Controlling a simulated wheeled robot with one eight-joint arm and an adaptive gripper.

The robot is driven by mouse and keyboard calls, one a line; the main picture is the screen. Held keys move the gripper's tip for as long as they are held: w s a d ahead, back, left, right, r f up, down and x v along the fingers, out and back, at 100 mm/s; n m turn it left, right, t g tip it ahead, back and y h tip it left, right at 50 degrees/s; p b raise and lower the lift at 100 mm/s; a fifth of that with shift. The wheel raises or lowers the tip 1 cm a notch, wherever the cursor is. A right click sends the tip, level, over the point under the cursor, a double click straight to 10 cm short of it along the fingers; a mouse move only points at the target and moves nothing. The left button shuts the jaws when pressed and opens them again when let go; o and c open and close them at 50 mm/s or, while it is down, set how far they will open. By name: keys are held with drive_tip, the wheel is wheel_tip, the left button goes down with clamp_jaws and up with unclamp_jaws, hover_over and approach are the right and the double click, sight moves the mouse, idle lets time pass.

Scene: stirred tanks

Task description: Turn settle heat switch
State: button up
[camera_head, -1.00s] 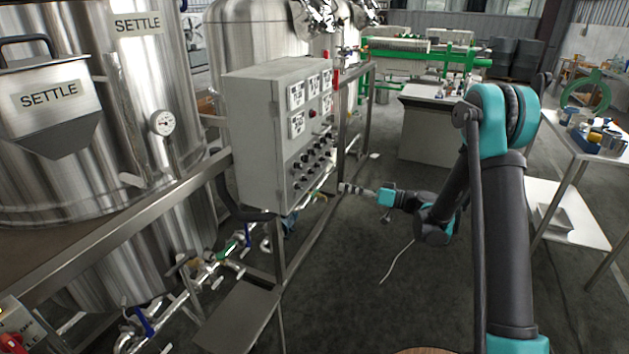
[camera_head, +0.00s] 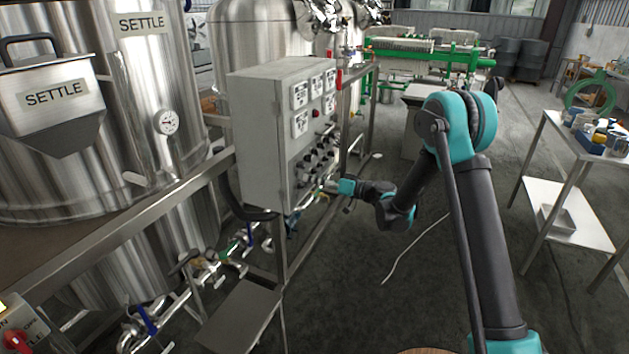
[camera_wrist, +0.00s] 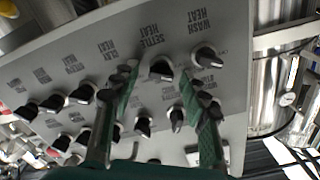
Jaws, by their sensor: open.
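The grey control panel (camera_head: 262,140) faces right in the head view, with several black knobs low on its face. In the wrist view the panel face (camera_wrist: 70,50) shows rows of black knobs with upside-down labels. The label "SETTLE HEAT" (camera_wrist: 153,36) is at upper middle, with a black knob (camera_wrist: 162,69) just below it in the picture. My gripper (camera_wrist: 160,82) is open, its two green-padded fingers on either side of this knob. I cannot tell whether they touch the panel. In the head view my gripper (camera_head: 328,187) is at the panel's lower knobs, partly hidden.
The "WASH HEAT" knob (camera_wrist: 207,56) is close by on the right in the wrist view; other knobs crowd around the fingers. Steel tanks (camera_head: 155,100) and a metal frame rail (camera_head: 120,215) stand left. A side table (camera_head: 575,150) is at right; the floor between is open.

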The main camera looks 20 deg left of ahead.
clamp_jaws()
drive_tip(key=shift+m, duration=0.4)
drive_tip(key=shift+w+f+m, duration=0.1)
drive_tip(key=shift+m, duration=3.4)
unclamp_jaws()
